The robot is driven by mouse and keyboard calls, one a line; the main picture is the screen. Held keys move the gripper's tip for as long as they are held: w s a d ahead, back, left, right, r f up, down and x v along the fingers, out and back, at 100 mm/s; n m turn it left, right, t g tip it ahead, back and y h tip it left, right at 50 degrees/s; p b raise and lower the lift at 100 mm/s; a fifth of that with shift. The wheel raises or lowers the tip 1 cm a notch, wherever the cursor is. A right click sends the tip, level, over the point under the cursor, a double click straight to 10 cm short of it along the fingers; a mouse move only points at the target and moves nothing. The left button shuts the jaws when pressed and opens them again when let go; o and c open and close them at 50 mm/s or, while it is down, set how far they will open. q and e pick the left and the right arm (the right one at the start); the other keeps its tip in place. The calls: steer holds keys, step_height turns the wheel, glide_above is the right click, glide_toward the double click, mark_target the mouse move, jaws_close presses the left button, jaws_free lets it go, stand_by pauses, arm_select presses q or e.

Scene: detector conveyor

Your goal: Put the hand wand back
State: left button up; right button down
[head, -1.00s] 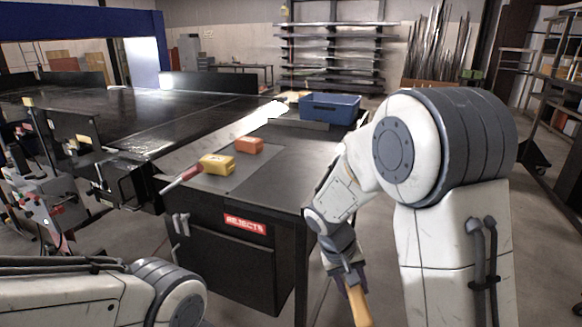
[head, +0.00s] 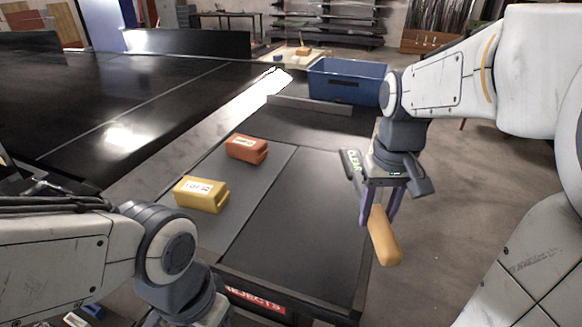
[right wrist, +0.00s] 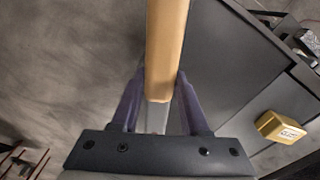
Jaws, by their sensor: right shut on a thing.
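The wand hangs tilted below the fingers. In the right wrist view, the wand (right wrist: 167,45) runs up out of the picture from between the fingers of the right gripper (right wrist: 160,85). Its far end is hidden there. My left arm enters at the lower left of the head view, but its gripper is outside the picture.
The rejects bench (head: 310,210) carries a yellow block (head: 201,195) and an orange block (head: 246,149). A blue bin (head: 345,85) stands behind. A dark panel reading CLEAR (head: 351,165) shows beside the right gripper. The black conveyor (head: 100,90) lies left. Bench surface near the gripper is bare.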

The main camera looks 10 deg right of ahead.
steer(key=p, duration=0.4)
glide_above(322, 231)
step_height(322, 231, down, 6)
steer(key=shift+d+f, duration=0.1)
steer(key=shift+f, duration=0.15)
steer(key=shift+w+f, duration=0.1)
steer(key=shift+f, duration=0.1)
step_height(322, 231, down, 3)
steer(key=shift+f+p, duration=0.1)
steer(key=shift+p, duration=0.4)
steer(key=shift+f, duration=0.4)
steer(key=shift+f, duration=0.1)
steer(key=shift+c, duration=2.1)
jaws_free()
